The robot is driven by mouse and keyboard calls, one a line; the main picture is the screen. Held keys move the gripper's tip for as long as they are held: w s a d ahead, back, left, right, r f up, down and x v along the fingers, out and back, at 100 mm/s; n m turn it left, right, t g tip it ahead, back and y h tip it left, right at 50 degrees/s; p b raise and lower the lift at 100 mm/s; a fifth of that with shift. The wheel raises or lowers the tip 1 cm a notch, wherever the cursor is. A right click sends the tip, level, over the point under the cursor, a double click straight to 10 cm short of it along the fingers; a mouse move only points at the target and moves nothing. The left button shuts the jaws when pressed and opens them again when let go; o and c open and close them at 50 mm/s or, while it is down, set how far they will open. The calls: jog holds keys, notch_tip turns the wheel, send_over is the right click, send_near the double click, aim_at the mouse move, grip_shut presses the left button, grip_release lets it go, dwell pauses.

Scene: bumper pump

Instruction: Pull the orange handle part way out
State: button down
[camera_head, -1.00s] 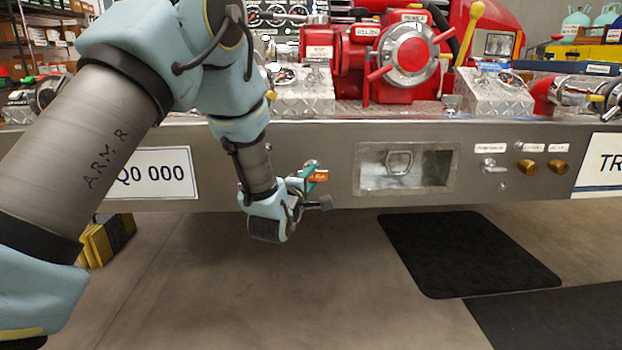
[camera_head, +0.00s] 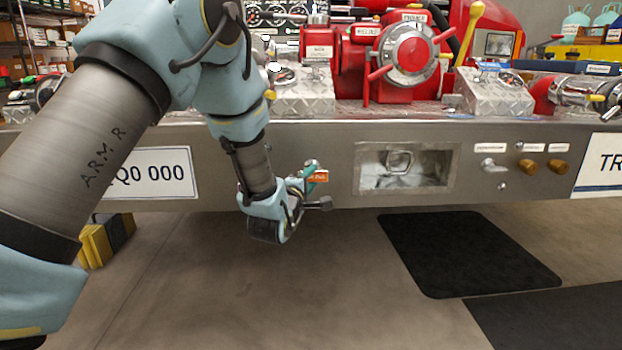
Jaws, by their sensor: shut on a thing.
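The orange handle (camera_head: 318,176) shows as a small orange piece with pale lettering at the front face of the steel bumper (camera_head: 340,150). My gripper (camera_head: 308,174) is at the handle, with its fingers shut on it. The fingers and the wrist hide the handle's left part and how far it stands out from the bumper.
A recessed box (camera_head: 407,167) with a metal ring is in the bumper right of my gripper. Farther right are a silver lever (camera_head: 490,166) and two brass knobs (camera_head: 527,167). A red pump (camera_head: 402,55) stands above. The floor below is open, with black mats (camera_head: 465,252).

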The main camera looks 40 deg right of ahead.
jog(key=shift+s+a, duration=0.9)
jog(key=shift+s, duration=0.15)
jog(key=shift+c, duration=2.4)
grip_release()
jog(key=v, duration=1)
jog(key=shift+s+a+p, duration=0.2)
jog(key=shift+a+p, duration=0.15)
jog(key=shift+f, duration=0.1)
